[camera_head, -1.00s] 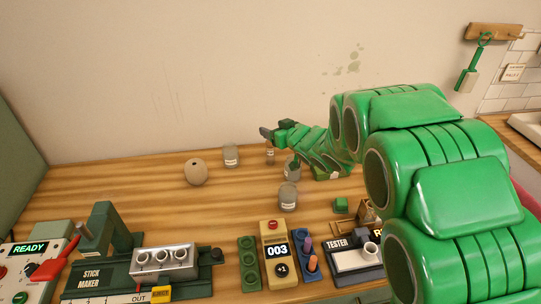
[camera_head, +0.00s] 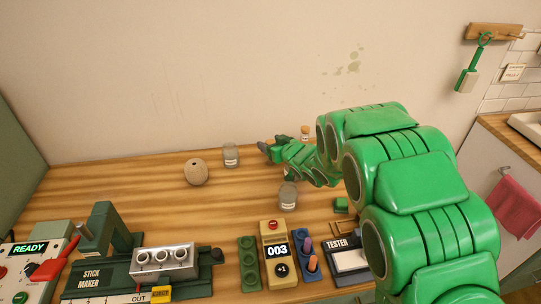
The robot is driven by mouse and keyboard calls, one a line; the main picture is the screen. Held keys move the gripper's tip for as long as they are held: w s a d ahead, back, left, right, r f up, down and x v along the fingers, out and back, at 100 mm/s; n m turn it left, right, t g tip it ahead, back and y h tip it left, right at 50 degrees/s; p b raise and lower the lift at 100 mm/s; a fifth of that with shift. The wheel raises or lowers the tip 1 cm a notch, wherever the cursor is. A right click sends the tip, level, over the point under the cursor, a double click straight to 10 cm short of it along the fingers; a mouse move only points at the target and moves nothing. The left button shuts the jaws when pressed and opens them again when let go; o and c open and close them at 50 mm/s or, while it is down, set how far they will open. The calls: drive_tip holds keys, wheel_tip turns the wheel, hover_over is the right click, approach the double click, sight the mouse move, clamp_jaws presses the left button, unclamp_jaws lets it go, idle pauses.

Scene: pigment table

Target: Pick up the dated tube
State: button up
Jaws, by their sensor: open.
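Which item is the dated tube is not clear, as labels are too small to read. A small corked tube (camera_head: 305,133) with a pale label shows at the back, just above my arm. My gripper (camera_head: 264,147) points left over the back of the table, between a labelled glass jar (camera_head: 231,155) and that tube. It is open, and I see nothing between its fingers. My arm hides the table part behind and right of it.
A second glass jar (camera_head: 288,196) stands in front of my arm. A round beige pot (camera_head: 196,172) is at left. The stick maker (camera_head: 100,262), green rack (camera_head: 249,262), 003 counter (camera_head: 277,250), blue rack (camera_head: 308,268) and tester (camera_head: 350,257) line the front. The middle left is clear.

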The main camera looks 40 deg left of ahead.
drive_tip(key=shift+w+a+f, duration=0.1)
drive_tip(key=shift+w+a, duration=0.05)
drive_tip(key=shift+a, duration=0.15)
drive_tip(key=shift+c, duration=0.4)
clamp_jaws()
